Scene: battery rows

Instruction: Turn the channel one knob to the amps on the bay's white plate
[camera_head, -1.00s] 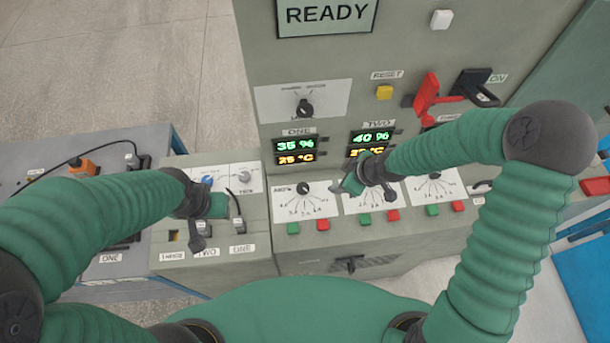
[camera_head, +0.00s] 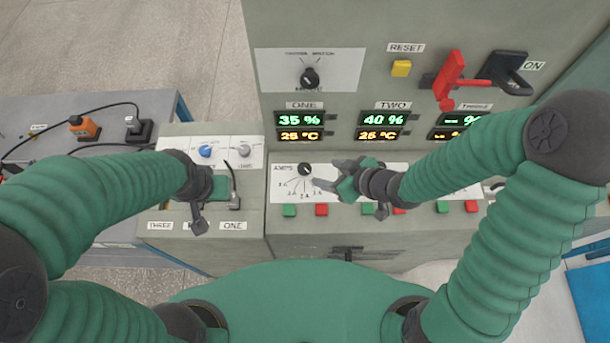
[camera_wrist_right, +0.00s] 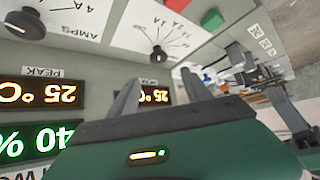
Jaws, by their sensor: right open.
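The channel one knob (camera_head: 305,170) is black and sits on a white AMPS dial plate (camera_head: 282,190) under the ONE display. Its pointer direction is too small to read. My right gripper (camera_head: 329,174) is open and empty, just right of this knob and apart from it. In the right wrist view, upside down, the knob (camera_wrist_right: 158,55) is beyond my open fingers (camera_wrist_right: 158,90). My left gripper (camera_head: 205,205) is over the low unit at left; its fingers are mostly hidden. A small white plate (camera_head: 38,128) on the left bench is unreadable.
Displays for ONE (camera_head: 299,126) and TWO (camera_head: 384,126) are above the dials. Green (camera_head: 289,211) and red (camera_head: 321,210) buttons are just below. A red lever (camera_head: 450,80) sticks out at upper right. An orange connector (camera_head: 84,128) is on the left bench.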

